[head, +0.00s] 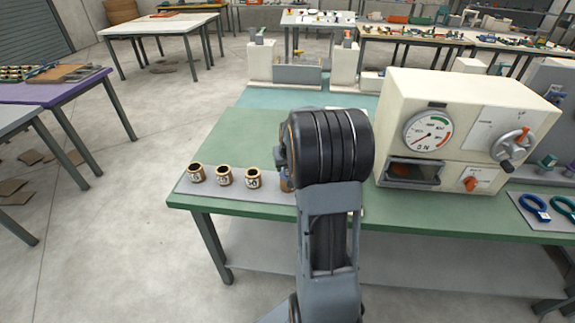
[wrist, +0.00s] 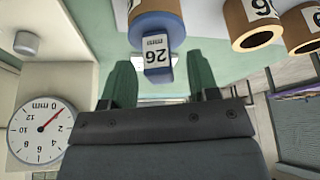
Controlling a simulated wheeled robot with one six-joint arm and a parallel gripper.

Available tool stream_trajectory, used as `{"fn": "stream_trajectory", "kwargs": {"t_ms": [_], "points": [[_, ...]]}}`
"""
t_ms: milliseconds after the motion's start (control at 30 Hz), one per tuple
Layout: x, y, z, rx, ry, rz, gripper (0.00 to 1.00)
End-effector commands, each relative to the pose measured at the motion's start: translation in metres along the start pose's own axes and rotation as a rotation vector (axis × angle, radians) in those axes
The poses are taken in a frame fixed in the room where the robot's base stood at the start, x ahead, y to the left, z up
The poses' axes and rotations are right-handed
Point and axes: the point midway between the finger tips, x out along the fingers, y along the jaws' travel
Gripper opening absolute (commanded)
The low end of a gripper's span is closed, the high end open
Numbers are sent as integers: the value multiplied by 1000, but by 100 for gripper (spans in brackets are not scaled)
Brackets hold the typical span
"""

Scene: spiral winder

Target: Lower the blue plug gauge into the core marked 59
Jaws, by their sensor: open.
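The blue plug gauge (wrist: 148,28) shows in the upside-down wrist view, with a white "mm" tag (wrist: 157,49) on its handle. Its wide end is against the mouth of a tan core (wrist: 152,5); how deep it sits I cannot tell, and that core's mark is not readable. My gripper (wrist: 160,78) is open, its green fingers apart on either side of the handle's end. In the head view my black wrist hides the fingers and most of this core (head: 286,184). Three more cores (head: 196,174), (head: 223,176), (head: 253,179) stand upright to its left; I cannot read their numbers surely.
The cores stand on a grey strip (head: 235,193) near the front edge of the green table (head: 232,130). A cream machine (head: 470,125) with a dial and knobs stands close on the right. Blue and green ring-handled tools (head: 535,207) lie further right. The table behind the cores is clear.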

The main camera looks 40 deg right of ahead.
Motion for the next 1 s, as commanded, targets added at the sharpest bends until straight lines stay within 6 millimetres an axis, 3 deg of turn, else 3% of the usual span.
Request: {"fn": "stream_trajectory", "kwargs": {"t_ms": [267, 700, 1000], "points": [[-9, 0, 0, 0, 2, 0, 55], [-94, 0, -1, 1, 5, 1, 55], [-131, 0, 0, 0, 1, 1, 55]]}}
